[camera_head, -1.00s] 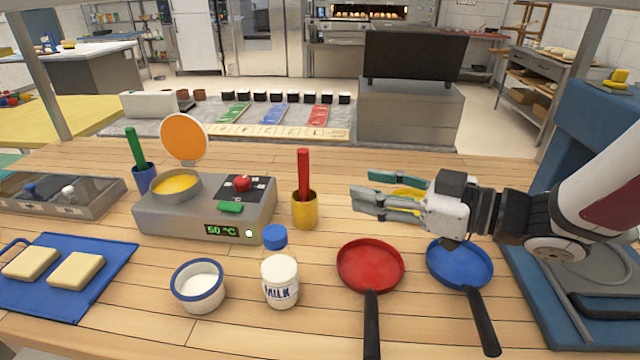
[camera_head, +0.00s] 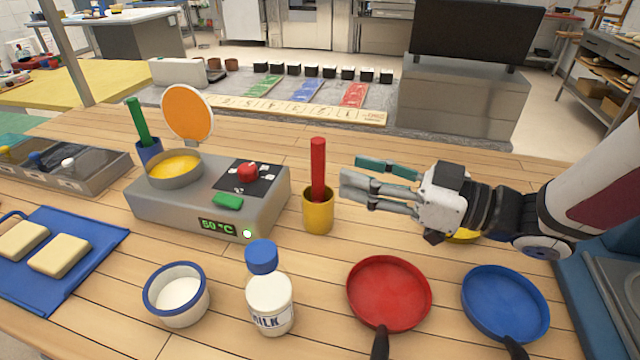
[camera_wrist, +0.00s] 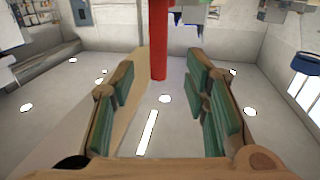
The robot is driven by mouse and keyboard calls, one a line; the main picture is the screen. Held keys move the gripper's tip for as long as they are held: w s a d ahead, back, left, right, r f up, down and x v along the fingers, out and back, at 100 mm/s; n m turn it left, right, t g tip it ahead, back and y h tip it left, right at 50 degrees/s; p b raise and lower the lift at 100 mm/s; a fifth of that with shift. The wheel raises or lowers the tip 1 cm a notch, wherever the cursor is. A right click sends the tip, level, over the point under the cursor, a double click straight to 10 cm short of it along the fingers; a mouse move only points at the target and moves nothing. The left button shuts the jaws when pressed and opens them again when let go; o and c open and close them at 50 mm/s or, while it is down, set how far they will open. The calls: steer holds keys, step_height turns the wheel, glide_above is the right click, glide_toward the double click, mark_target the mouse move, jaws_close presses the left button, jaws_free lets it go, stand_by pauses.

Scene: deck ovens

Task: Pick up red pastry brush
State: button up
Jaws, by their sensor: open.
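The red pastry brush (camera_head: 318,168) stands upright in a yellow cup (camera_head: 318,212) on the wooden counter, right of the grey warmer. Its lower end is hidden inside the cup. My gripper (camera_head: 365,178) is open and empty, just right of the brush, with its fingers pointing left toward the handle. In the wrist view the red brush handle (camera_wrist: 158,40) stands upright ahead, between the lines of the two green-padded fingers (camera_wrist: 165,98). I cannot tell exactly how far the handle is from the fingertips.
The grey warmer (camera_head: 160,213) with its raised orange disc (camera_head: 187,113) stands left of the cup. A milk bottle (camera_head: 268,300), a white bowl (camera_head: 160,318), a red pan (camera_head: 389,291) and a blue pan (camera_head: 506,303) are in front. A green brush (camera_head: 136,121) stands in a blue cup (camera_head: 150,152).

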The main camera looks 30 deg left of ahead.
mark_target(318, 161)
steer(key=shift+a, duration=3.95)
jaws_close()
